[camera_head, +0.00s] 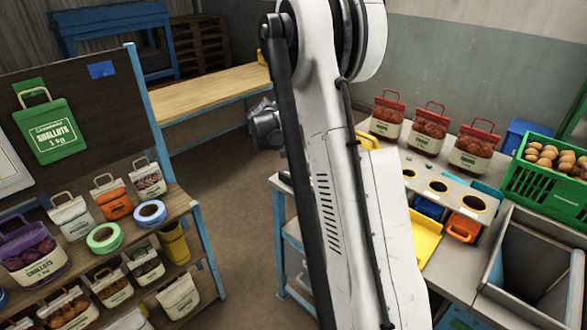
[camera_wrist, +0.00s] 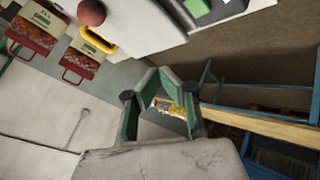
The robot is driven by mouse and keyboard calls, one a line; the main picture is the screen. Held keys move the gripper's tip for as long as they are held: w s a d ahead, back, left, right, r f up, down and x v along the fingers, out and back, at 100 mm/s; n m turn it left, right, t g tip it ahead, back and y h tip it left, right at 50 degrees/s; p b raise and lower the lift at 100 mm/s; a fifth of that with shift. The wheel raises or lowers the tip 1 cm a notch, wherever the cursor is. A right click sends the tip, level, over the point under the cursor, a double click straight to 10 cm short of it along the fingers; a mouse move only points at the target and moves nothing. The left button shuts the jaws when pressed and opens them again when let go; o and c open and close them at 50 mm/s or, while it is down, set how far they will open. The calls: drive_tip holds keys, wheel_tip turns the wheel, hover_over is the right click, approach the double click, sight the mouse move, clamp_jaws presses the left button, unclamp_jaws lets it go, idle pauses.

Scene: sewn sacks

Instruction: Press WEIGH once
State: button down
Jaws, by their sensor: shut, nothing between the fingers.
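My gripper (camera_wrist: 158,78) shows in the wrist view, with green-lined fingers closing together at the tips and nothing held. A white machine (camera_wrist: 150,22) lies above it in that view, apart from the fingers. I cannot read any WEIGH label, so I cannot tell which part is the button. In the head view my arm crosses the middle and hides much of the bench behind it.
Red-topped sacks (camera_head: 428,130) stand on the right bench, near a green crate (camera_head: 545,170) of round brown produce and a grey open bin (camera_head: 535,260). A shelf with sacks and tape rolls (camera_head: 104,238) stands left. A wooden bench (camera_head: 210,92) is behind. Floor between is clear.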

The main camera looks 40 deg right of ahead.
sight(295, 168)
drive_tip(key=shift+f, duration=0.15)
wheel_tip(295, 168, down, 7)
drive_tip(key=b, duration=0.3)
drive_tip(key=shift+f+b, duration=0.2)
drive_tip(key=shift+b, duration=0.2)
drive_tip(key=shift+f+b, duration=0.45)
drive_tip(key=shift+f, duration=0.15)
drive_tip(key=shift+f, duration=0.15)
idle(0.6)
drive_tip(key=shift+f+b, duration=0.25)
drive_tip(key=shift+b, duration=0.35)
drive_tip(key=shift+f+b, duration=0.45)
idle(0.5)
drive_tip(key=shift+r, duration=0.9)
